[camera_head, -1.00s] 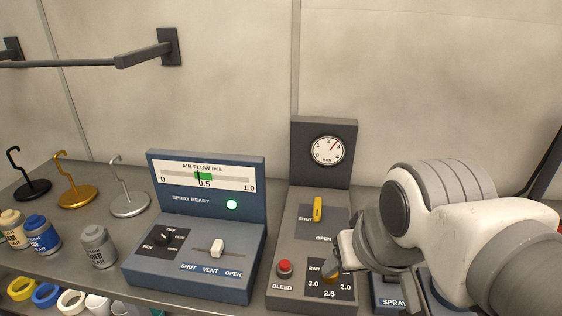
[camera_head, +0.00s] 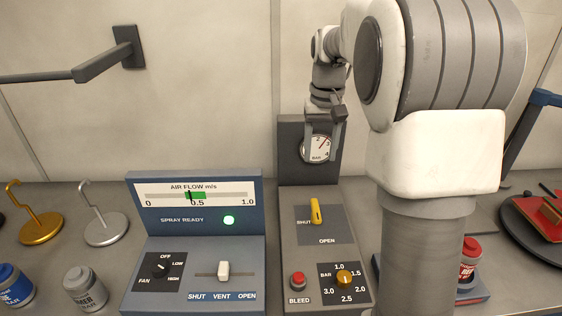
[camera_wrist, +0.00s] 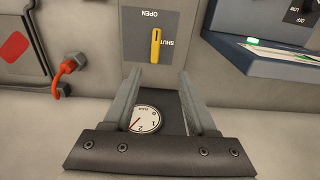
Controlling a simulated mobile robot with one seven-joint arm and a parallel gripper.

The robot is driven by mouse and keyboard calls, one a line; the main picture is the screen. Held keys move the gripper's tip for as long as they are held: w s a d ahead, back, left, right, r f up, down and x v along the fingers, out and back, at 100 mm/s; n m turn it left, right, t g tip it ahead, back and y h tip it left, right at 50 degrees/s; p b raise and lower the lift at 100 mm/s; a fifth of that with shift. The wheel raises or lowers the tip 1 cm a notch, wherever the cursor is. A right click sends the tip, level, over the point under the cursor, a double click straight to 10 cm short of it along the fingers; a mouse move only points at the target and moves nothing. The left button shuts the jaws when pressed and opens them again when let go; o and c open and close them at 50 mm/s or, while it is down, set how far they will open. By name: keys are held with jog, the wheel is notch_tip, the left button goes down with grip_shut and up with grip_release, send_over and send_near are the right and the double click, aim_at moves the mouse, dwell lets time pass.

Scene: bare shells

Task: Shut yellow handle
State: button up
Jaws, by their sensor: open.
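The yellow handle (camera_head: 316,211) sits on a dark plate on the sloped face of the grey panel (camera_head: 290,255). It lies lengthwise up and down the panel, with SHUT printed to its left and OPEN below. My gripper (camera_head: 323,157) is above and behind the handle, in front of the gauge (camera_head: 317,148), with its fingers pointing down. In the wrist view the two fingers (camera_wrist: 159,76) are spread and empty. The yellow handle (camera_wrist: 156,48) appears there just beyond the fingertips, in line with the gap and apart from them.
Below the handle are a red BLEED button (camera_head: 297,281) and a yellow BAR knob (camera_head: 345,277). The blue air flow console (camera_head: 195,257) stands close on the left. A red-capped jar (camera_head: 469,262) is to the right. The wall is close behind.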

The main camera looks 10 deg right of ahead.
aim_at(316, 208)
jog(key=f, duration=0.6)
jog(key=w+f, duration=0.1)
jog(key=f, duration=0.5)
jog(key=w+d+f, duration=0.1)
jog(key=f, duration=0.6)
jog(key=shift+d, duration=0.1)
jog(key=shift+r, duration=0.1)
grip_shut()
